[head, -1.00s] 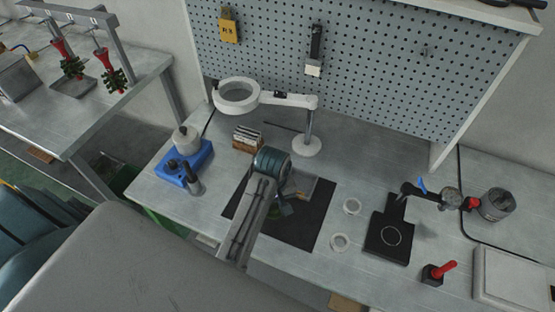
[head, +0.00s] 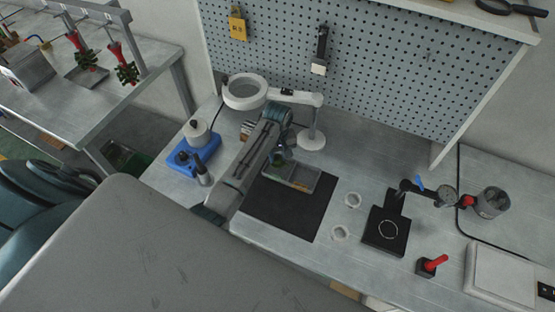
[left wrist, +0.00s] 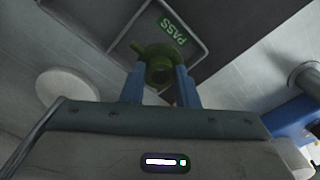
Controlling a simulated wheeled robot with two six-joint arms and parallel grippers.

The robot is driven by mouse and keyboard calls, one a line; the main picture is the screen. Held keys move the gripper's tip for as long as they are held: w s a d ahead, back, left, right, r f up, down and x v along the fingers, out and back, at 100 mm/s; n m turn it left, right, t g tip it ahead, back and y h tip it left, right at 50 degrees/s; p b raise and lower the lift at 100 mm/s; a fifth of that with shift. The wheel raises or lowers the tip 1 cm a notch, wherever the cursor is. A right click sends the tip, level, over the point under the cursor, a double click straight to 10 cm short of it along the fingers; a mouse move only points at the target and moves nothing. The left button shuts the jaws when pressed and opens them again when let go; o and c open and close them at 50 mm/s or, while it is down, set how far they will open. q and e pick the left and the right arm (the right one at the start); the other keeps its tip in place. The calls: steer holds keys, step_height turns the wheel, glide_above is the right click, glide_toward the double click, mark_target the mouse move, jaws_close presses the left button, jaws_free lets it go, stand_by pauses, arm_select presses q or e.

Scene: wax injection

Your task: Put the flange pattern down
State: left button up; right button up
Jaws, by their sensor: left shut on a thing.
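The green flange pattern (left wrist: 158,66) is between the blue fingers of my left gripper (left wrist: 160,88) in the left wrist view. My left gripper (head: 278,158) is shut on it. In the head view the pattern is small and mostly hidden by my gripper. A shallow grey tray (head: 304,183) lies at the back of the black mat, just right of my gripper. In the left wrist view the tray (left wrist: 203,48) shows green "PASS" lettering behind the pattern. I cannot tell whether the pattern touches it. My right gripper is not in view.
A magnifier lamp (head: 312,138) stands close behind my left gripper. A blue-based device (head: 190,160) is to the left. The front of the black mat (head: 290,212) is clear.

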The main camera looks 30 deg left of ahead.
mark_target(277, 159)
arm_select(q)
step_height(277, 159, down, 2)
steer(key=shift+s+f+p, duration=0.15)
steer(key=shift+f+p, duration=0.05)
steer(key=shift+p, duration=0.25)
steer(key=shift+f, duration=0.4)
steer(key=shift+f, duration=0.1)
steer(key=o, duration=1)
steer(key=shift+o, duration=0.2)
